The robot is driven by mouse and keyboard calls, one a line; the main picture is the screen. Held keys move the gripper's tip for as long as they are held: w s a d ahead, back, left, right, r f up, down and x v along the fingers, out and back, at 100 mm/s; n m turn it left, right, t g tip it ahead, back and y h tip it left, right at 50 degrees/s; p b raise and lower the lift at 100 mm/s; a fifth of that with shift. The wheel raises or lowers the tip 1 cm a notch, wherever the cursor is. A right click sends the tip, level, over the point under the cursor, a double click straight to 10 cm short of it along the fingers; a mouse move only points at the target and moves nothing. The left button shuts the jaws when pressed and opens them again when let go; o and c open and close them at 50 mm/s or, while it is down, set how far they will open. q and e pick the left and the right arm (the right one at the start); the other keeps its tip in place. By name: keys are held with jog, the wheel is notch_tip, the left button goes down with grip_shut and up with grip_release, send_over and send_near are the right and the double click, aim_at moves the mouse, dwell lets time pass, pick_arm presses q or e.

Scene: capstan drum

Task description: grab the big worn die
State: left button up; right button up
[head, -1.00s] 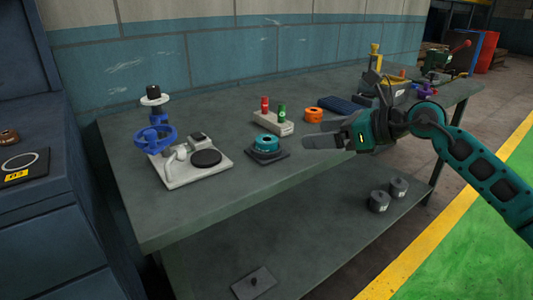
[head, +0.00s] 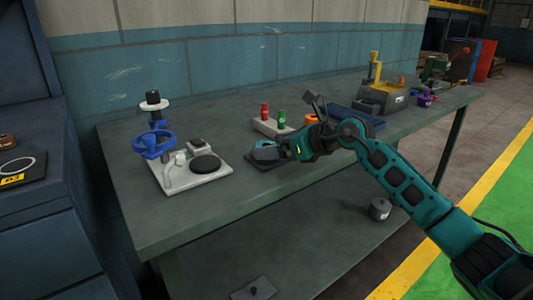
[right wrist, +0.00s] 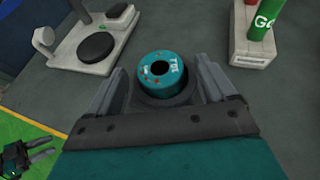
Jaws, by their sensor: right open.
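The big worn die is a teal ring with rusty specks and a dark centre hole. It shows in the right wrist view (right wrist: 149,84), on a dark base. My left gripper (right wrist: 42,151) shows at the lower left of the right wrist view, fingers apart and empty, over the floor.
Left of the die is a white plate (head: 213,181) with a black disc and a blue handwheel (head: 154,146). Behind stands a block with red (head: 265,110) and green (head: 281,119) cylinders, near an orange ring (head: 311,119). The front left tabletop is clear.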

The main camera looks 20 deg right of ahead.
jog(key=shift+c, duration=0.5)
grip_shut()
jog(key=shift+r, duration=0.15)
